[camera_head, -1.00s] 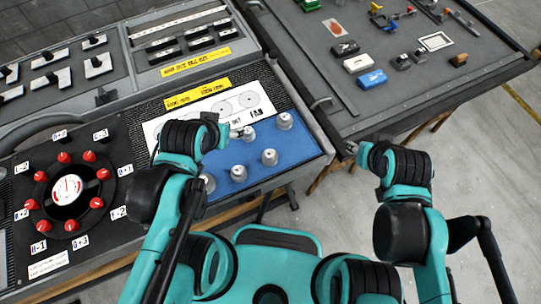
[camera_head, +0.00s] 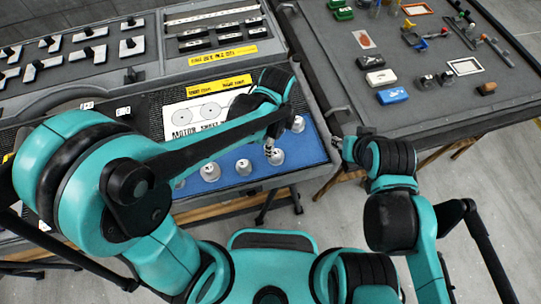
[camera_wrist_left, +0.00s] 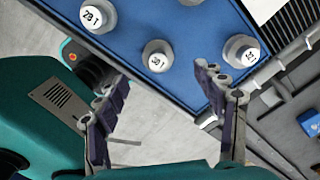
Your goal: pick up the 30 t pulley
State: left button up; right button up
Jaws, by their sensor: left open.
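Several grey pulleys with white labelled tops stand on a blue mat (camera_head: 228,180) in the head view. In the left wrist view, the middle pulley (camera_wrist_left: 158,60) has a small label that seems to read 30, though I cannot be sure. Another pulley (camera_wrist_left: 98,16) stands to its left and one more (camera_wrist_left: 242,51) to its right. My left gripper (camera_head: 271,147) is over the mat's right part, beside a pulley (camera_head: 277,157). In the left wrist view its fingers (camera_wrist_left: 160,83) are spread and empty, with the middle pulley just beyond the gap. My right gripper (camera_head: 343,149) is off the mat's right edge.
A second grey bench (camera_head: 430,112) at the right holds a blue block (camera_head: 392,96), a white block (camera_head: 381,77) and several small parts. A white motor sheet (camera_head: 200,112) and a yellow label (camera_head: 220,85) lie behind the mat.

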aim_at(276, 153)
pick_arm(q)
jog(key=shift+d+f, duration=0.15)
jog(key=shift+f, duration=0.2)
notch_tip(276, 153, down, 2)
jog(key=shift+s+m+b, duration=0.1)
jog(key=shift+m+b, duration=0.2)
jog(key=shift+b, duration=0.2)
notch_tip(276, 153, down, 6)
jog(key=b, duration=0.2)
jog(key=shift+r+b, duration=0.15)
jog(key=shift+b, duration=0.15)
jog(key=shift+s, duration=0.1)
jog(key=shift+r, duration=0.1)
jog(key=c, duration=1.3)
